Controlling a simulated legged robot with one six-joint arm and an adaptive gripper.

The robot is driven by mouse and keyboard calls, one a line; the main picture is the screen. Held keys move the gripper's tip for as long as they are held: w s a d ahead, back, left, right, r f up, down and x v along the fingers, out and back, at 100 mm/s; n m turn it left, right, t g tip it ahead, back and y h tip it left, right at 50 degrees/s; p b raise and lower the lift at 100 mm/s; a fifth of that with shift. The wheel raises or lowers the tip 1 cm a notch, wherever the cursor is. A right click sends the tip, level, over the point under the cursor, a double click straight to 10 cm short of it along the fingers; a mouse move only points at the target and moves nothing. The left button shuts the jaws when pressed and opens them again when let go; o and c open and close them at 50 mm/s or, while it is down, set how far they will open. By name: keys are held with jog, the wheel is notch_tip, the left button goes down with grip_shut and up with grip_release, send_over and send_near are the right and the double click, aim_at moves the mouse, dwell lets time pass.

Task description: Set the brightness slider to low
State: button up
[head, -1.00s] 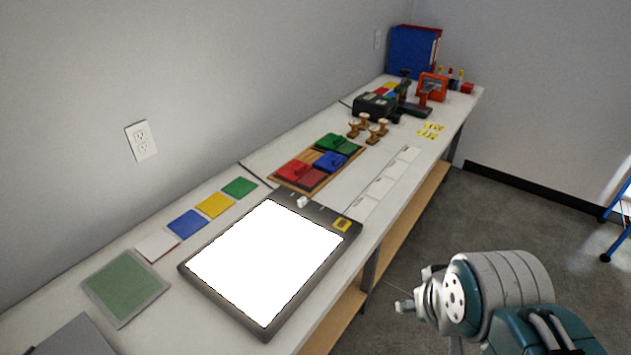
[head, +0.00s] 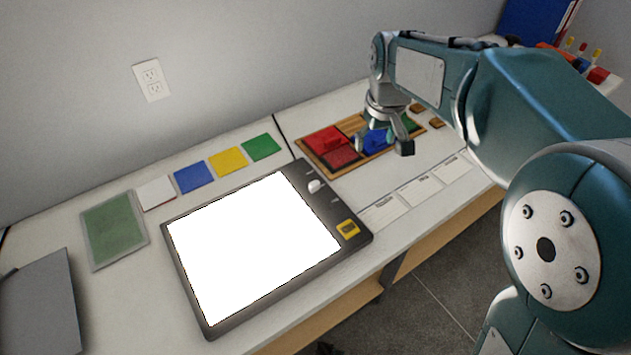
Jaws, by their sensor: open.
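A light box (head: 188,288) with a bright white panel and a dark grey frame lies on the bench. Its small white brightness slider knob (head: 316,186) sits on the right side of the frame, between faint marks too small to read. A yellow button or label (head: 348,228) is at the frame's near right corner. My gripper (head: 384,147) points down with its fingers apart and empty. In the picture it is to the right of and above the slider knob, over the ink pad tray, and apart from the light box.
A wooden tray (head: 318,164) with red, blue and green pads is under my gripper. Coloured squares (head: 227,162) and a green sheet (head: 113,229) lie along the left. White cards (head: 419,190) line the front edge. A wall outlet (head: 151,80) is behind.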

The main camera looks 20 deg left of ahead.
jog(key=w+a+f+n, duration=0.2)
jog(key=w+a+f, duration=0.1)
jog(key=a+f, duration=0.25)
jog(key=n+g, duration=0.1)
jog(key=g, duration=0.1)
send_near(314, 183)
jog(key=shift+h, duration=0.3)
jog(key=f, duration=1)
jog(key=shift+s+a, duration=0.1)
jog(key=shift+a, duration=0.25)
jog(key=shift+d+f, duration=0.1)
jog(key=shift+f, duration=0.2)
grip_shut()
